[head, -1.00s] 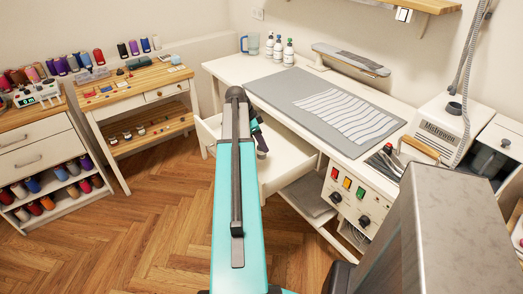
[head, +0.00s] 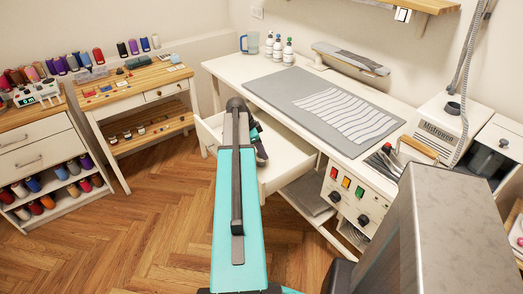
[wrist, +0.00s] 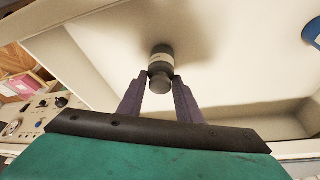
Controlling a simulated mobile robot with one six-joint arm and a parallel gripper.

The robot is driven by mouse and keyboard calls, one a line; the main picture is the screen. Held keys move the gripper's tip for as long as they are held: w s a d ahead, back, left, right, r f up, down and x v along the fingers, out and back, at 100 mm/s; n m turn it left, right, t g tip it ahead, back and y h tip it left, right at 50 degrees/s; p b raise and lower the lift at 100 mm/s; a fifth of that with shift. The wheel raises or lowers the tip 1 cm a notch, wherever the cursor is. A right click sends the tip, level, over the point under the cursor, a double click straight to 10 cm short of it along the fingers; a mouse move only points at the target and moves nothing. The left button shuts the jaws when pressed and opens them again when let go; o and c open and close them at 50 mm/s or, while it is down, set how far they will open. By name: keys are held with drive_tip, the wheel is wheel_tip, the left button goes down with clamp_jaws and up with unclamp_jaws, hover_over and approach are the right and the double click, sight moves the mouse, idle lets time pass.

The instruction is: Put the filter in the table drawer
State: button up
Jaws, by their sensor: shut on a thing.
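The filter (wrist: 160,59) is a small dark grey cylinder with a pale band and a narrower end towards my gripper. My gripper (wrist: 160,82) is shut on that narrow end, one purple-grey finger on each side. Behind the filter, the wrist view shows the pale inside of the open table drawer (wrist: 235,65), with a soft shadow near the filter. I cannot tell whether the filter touches the drawer floor. In the head view the white drawer (head: 288,158) is pulled out under the table; my arm hides part of it and the filter.
The white table (head: 225,68) carries a grey mat (head: 290,92) with striped cloth. A control box (head: 345,195) with coloured buttons hangs under its right side. Wooden floor (head: 150,215) is clear at left.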

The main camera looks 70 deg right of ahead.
drive_tip(key=shift+f, duration=0.2)
drive_tip(key=o, duration=1.1)
drive_tip(key=shift+r, duration=0.1)
drive_tip(key=shift+r, duration=0.15)
drive_tip(key=shift+b+v, duration=1.25)
drive_tip(key=shift+v, duration=4.7)
drive_tip(key=shift+a, duration=0.1)
